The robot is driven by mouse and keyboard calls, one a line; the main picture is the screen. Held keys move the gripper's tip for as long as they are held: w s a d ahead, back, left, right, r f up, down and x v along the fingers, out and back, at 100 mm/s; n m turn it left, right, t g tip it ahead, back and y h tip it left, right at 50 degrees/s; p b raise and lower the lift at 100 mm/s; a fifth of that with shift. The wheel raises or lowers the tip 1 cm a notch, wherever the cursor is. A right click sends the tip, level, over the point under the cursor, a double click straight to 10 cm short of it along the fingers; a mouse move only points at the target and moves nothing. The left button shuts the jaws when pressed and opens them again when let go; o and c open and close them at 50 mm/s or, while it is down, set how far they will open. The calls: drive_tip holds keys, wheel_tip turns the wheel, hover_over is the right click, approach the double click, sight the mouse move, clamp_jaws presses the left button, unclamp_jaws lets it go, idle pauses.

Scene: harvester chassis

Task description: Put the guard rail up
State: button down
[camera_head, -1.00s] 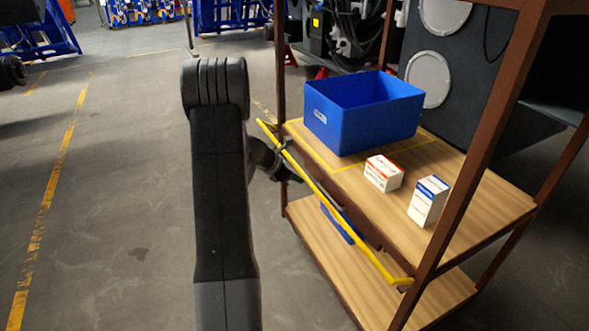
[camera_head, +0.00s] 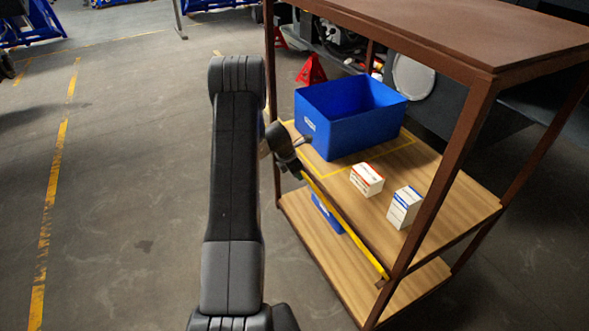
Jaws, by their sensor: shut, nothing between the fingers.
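The guard rail is a thin yellow bar (camera_head: 343,222) along the open front side of the brown rack, close to the edge of the middle shelf (camera_head: 408,222). Its near end is by the front right post, and its far part is hidden behind my gripper. My gripper (camera_head: 306,141) is shut and empty at the far end of the rail, its fingertips pointing right over the shelf edge, near the blue bin. I cannot tell whether it touches the rail, or whether the rail is latched.
A blue bin (camera_head: 345,130) stands on the middle shelf, with a red-white box (camera_head: 367,180) and a blue-white box (camera_head: 404,207) nearer. A blue object (camera_head: 327,213) lies on the lower shelf (camera_head: 345,280). Rack posts stand at the corners. Floor to the left is clear.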

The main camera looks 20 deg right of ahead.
drive_tip(key=shift+d+r+p, duration=0.65)
drive_tip(key=shift+d+p, duration=0.1)
drive_tip(key=shift+d, duration=0.25)
drive_tip(key=shift+w+d+r, duration=0.15)
drive_tip(key=shift+d+r, duration=0.15)
drive_tip(key=shift+d, duration=0.45)
drive_tip(key=shift+w+d+r, duration=0.15)
drive_tip(key=shift+d+r, duration=0.15)
drive_tip(key=shift+d, duration=0.4)
drive_tip(key=shift+d+r, duration=0.15)
drive_tip(key=a, duration=0.1)
drive_tip(key=a+f+b, duration=0.1)
drive_tip(key=a+b, duration=0.1)
drive_tip(key=shift+s+a+f, duration=0.15)
drive_tip(key=shift+a+f, duration=0.1)
drive_tip(key=shift+f, duration=0.05)
wheel_tip(320, 180, up, 10)
drive_tip(key=b, duration=0.1)
